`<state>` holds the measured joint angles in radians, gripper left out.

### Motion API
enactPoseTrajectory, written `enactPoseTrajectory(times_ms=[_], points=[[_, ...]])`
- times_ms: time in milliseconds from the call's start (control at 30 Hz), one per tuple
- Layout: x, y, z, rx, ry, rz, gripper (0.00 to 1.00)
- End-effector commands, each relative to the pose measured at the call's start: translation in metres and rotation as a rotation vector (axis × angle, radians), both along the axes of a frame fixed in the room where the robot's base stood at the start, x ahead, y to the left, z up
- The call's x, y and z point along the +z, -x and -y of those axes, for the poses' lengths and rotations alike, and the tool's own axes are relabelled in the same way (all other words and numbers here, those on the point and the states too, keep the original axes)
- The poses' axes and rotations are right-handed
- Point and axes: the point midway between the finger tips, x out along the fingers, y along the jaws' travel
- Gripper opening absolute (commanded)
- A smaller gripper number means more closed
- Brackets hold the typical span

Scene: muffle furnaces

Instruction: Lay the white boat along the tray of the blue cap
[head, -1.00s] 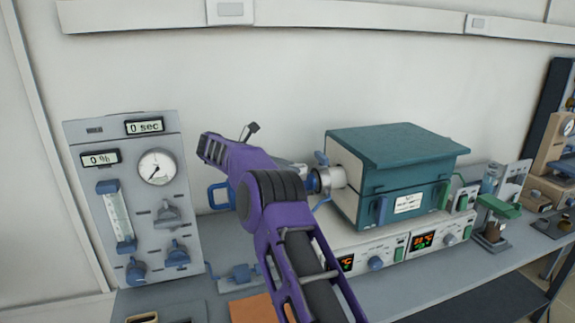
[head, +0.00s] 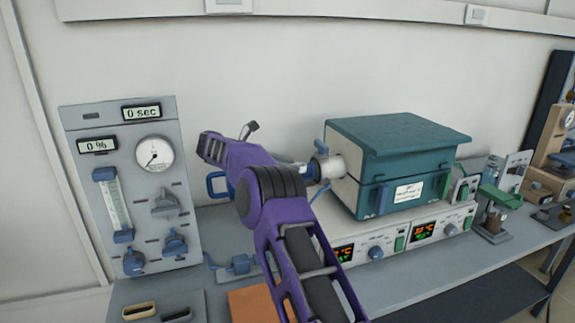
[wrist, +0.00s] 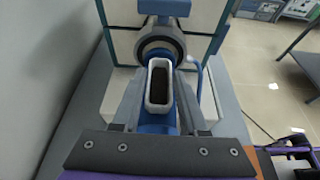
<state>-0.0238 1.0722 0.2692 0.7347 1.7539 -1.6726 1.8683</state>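The white boat (wrist: 159,88) is a narrow, pale-rimmed trough with a dark inside, in the middle of the wrist view. My gripper (wrist: 160,83) is shut on it, a grey finger along each long side. A blue part (wrist: 160,124), seemingly the blue cap, lies below the boat's near end. Its tray is mostly hidden under boat and fingers, so I cannot tell whether the boat touches it. In the head view a blue handle (head: 217,186), probably the cap's, shows left of my arm. My arm hides the boat and most of the gripper there.
The teal furnace (head: 400,150) has its tube mouth (head: 328,168) facing my gripper; the round mouth (wrist: 159,46) is just beyond the boat. A gauge panel (head: 130,185) stands left. A cream boat (head: 139,311) and a dark one lie at lower left, near an orange mat (head: 256,305).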

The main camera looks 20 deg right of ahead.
Motion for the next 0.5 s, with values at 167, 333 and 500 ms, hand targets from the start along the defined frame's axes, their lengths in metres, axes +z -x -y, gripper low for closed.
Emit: enactPoseTrajectory(times_ms=[167,333,500], points=[[-0.0194,0.0024,-0.0016,-0.001,-0.009,-0.035,0.74],[-0.0195,0.0024,-0.0016,-0.001,-0.009,-0.035,0.74],[-0.0157,0.0022,-0.0016,0.0,-0.009,-0.034,0.74]])
